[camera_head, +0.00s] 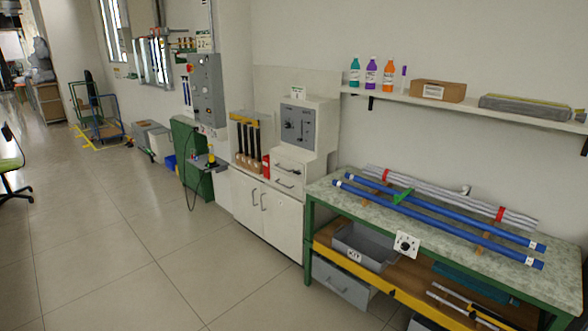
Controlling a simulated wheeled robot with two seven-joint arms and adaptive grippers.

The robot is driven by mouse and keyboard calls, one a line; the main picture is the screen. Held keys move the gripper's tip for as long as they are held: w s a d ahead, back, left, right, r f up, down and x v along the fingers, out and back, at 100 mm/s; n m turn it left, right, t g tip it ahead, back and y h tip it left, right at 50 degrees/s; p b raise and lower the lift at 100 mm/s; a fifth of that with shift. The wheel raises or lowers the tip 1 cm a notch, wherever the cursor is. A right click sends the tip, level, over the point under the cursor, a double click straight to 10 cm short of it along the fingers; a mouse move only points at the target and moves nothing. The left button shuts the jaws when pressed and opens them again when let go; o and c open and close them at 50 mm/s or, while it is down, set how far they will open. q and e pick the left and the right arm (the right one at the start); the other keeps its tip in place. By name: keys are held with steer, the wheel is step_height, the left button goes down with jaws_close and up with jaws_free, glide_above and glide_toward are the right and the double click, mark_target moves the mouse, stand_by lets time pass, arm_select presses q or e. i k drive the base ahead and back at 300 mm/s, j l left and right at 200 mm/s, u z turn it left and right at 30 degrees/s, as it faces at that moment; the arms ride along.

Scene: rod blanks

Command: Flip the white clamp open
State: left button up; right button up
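A small white piece, which looks like the white clamp (465,189), shows at the back of the workbench (345,193), beside or on a bundle of grey rods (430,187). It is too small to tell whether it is open or shut. A green clamp-like piece (403,196) lies toward the left, between the grey bundle and two long blue rods (440,231). The grey bundle has red bands near both ends. Neither of my grippers shows in the head view.
The green-framed workbench has a lower shelf with a grey bin (365,246). A wall shelf (480,111) with bottles and a cardboard box (438,91) hangs above. A white cabinet (268,213) stands left of the bench.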

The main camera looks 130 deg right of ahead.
mark_target(465, 189)
steer(key=z, duration=5.35)
steer(key=i+z, duration=0.25)
steer(key=i, duration=1.8)
